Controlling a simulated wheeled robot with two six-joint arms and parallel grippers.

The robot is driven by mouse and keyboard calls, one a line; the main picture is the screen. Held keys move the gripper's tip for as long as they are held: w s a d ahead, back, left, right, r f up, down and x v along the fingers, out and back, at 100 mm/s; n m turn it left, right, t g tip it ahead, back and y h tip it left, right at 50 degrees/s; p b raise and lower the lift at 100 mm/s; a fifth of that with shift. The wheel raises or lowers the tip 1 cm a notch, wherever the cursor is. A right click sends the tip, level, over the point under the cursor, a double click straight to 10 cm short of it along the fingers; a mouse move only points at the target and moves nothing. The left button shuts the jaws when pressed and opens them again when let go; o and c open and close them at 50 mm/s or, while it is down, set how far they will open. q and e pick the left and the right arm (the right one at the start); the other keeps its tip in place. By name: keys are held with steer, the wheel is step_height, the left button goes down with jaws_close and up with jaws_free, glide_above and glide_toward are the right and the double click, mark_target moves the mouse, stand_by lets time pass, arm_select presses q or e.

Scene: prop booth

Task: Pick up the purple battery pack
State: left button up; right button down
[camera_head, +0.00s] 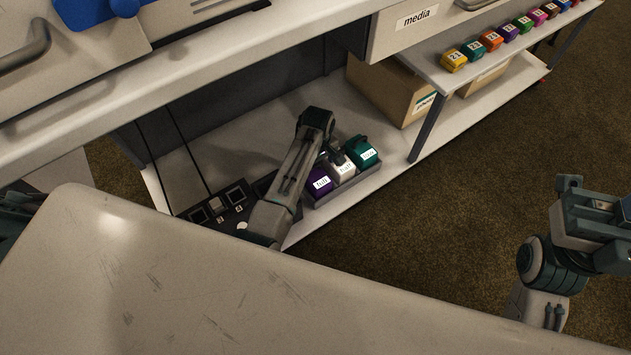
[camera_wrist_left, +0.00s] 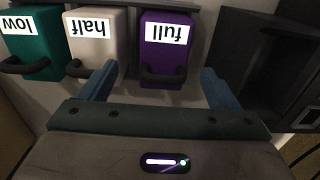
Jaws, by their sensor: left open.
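The purple battery pack (camera_head: 320,183), labelled "full", stands in a grey tray (camera_head: 343,186) on the low shelf. It also shows in the left wrist view (camera_wrist_left: 166,60), upside down, with a dark handle on its near side. My left gripper (camera_head: 338,155) is open just by the packs. In the left wrist view my left gripper's blue fingers (camera_wrist_left: 158,72) stand apart, one to each side of the purple pack's handle end. The left finger overlaps the white pack's edge in the picture. I cannot tell whether either finger touches. Only part of my right arm shows, at the right edge.
A white pack (camera_head: 343,169) labelled "half" and a teal pack (camera_head: 361,152) labelled "low" stand beside the purple one. A dark panel with square sockets (camera_head: 217,205) lies left of them. A cardboard box (camera_head: 388,92) stands behind.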

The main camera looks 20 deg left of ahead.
mark_target(316, 174)
arm_select(q)
steer(key=f+b, duration=0.1)
steer(key=f, duration=0.1)
steer(key=f+b, duration=0.1)
steer(key=f, duration=0.2)
steer(key=shift+s+a, duration=0.15)
steer(key=shift+a, duration=0.05)
steer(key=shift+r, duration=0.2)
jaws_close()
